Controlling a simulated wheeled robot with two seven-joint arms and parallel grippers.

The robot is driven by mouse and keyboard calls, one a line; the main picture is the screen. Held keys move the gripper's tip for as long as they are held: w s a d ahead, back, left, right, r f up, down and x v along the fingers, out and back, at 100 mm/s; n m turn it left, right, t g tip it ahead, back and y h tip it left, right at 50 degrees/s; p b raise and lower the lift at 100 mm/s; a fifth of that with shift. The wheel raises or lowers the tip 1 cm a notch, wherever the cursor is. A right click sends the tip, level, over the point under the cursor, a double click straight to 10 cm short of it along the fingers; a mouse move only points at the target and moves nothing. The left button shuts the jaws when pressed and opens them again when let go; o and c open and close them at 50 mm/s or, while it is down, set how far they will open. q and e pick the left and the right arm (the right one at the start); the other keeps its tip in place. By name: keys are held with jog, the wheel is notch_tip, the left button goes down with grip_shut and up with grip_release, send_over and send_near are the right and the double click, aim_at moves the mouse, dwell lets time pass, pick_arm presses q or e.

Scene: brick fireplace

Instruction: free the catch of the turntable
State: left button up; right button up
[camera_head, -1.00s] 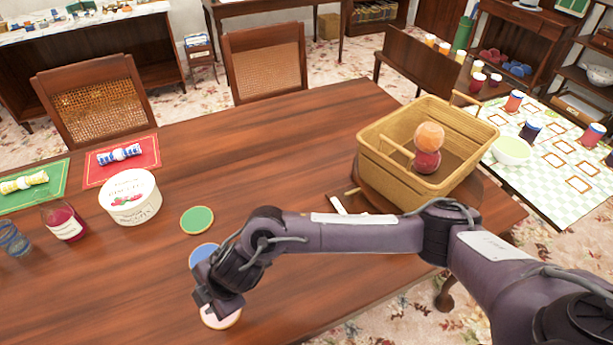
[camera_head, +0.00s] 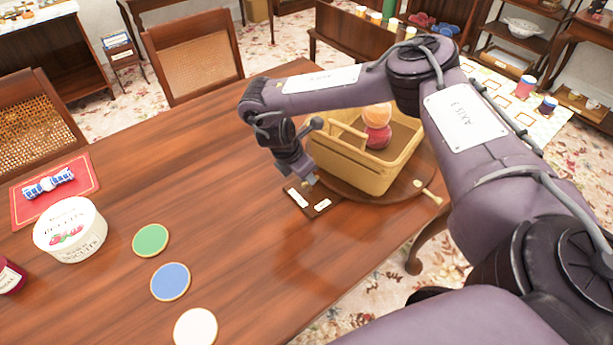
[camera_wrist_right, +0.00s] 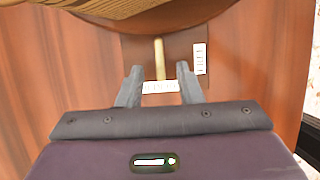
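The turntable (camera_head: 412,187) is a dark wooden disc near the table's right end, with a yellow basket on it. A dark plate with two white labels lies at its edge; the plate (camera_head: 318,207) is partly hidden by my right gripper. In the right wrist view a pale lever (camera_wrist_right: 160,58) runs along the plate (camera_wrist_right: 184,48), pointing at one label (camera_wrist_right: 159,87), with the other label (camera_wrist_right: 200,58) to its right. My right gripper (camera_head: 306,180) is over the plate. Its fingers (camera_wrist_right: 158,82) are apart, with the lever's near end between them in the picture; I see no grip. My left gripper is out of view.
The yellow basket (camera_head: 375,178) holds an orange ball and a red ball and stands close beside my right gripper. A pale peg (camera_head: 432,196) sticks out at the turntable's right. Green, blue and white coasters (camera_head: 170,281) and a biscuit tub (camera_head: 70,230) stand left. The middle table is clear.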

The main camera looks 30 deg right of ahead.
jog(key=shift+x, duration=1.4)
grip_shut()
